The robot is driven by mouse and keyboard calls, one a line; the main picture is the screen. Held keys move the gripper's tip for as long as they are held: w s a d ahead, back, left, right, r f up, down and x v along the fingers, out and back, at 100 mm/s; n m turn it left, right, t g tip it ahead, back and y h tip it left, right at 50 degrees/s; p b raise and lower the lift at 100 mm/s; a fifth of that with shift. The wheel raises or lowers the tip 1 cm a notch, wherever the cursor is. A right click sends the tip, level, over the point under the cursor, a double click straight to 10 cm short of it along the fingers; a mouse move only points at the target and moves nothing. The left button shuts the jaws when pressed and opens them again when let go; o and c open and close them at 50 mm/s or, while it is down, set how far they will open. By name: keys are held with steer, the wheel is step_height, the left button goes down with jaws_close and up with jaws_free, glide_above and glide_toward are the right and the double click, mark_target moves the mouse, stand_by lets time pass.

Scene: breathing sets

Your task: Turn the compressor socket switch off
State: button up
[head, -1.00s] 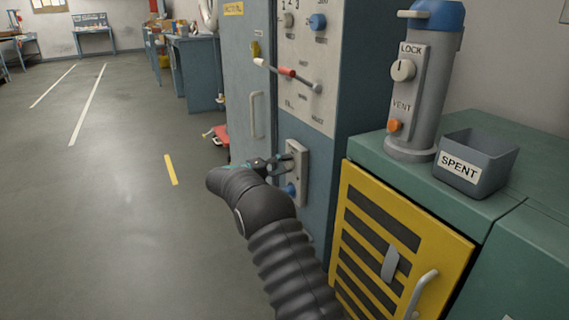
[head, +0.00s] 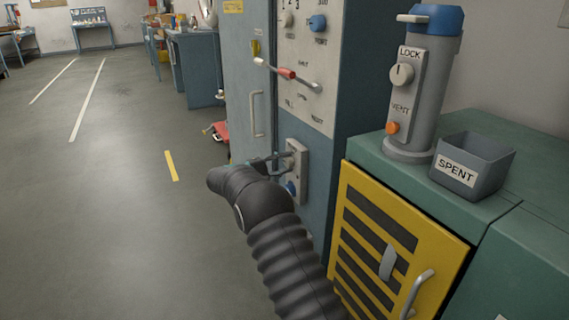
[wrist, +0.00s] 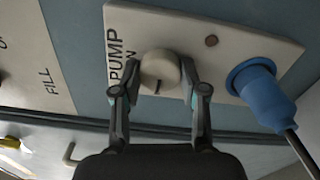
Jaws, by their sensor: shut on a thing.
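The socket plate (head: 298,158) is on the blue-grey cabinet front in the head view. In the wrist view the pale plate (wrist: 225,45) carries a round off-white switch knob (wrist: 159,66) with a dark mark on its lower edge. "PUMP" is printed beside the knob, with a second word partly hidden by a finger. A blue plug (wrist: 262,92) with a dark cable sits in the plate to the right. My gripper (wrist: 160,80) is shut on the knob, one finger on each side. In the head view my gripper (head: 274,160) reaches the plate; the knob is hidden there.
A control panel with a red-gripped lever (head: 288,74) is above the socket. To the right stand a yellow slatted door (head: 355,215), a grey cylinder with a blue cap (head: 420,85) and a "SPENT" bin (head: 465,190). The floor to the left is open.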

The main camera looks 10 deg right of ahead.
steer(key=shift+r, duration=0.1)
steer(key=o, duration=1.1)
steer(key=shift+o, duration=0.2)
steer(key=shift+a, duration=0.1)
steer(key=v, duration=1.1)
steer(key=shift+a, duration=0.35)
steer(key=shift+s, duration=0.1)
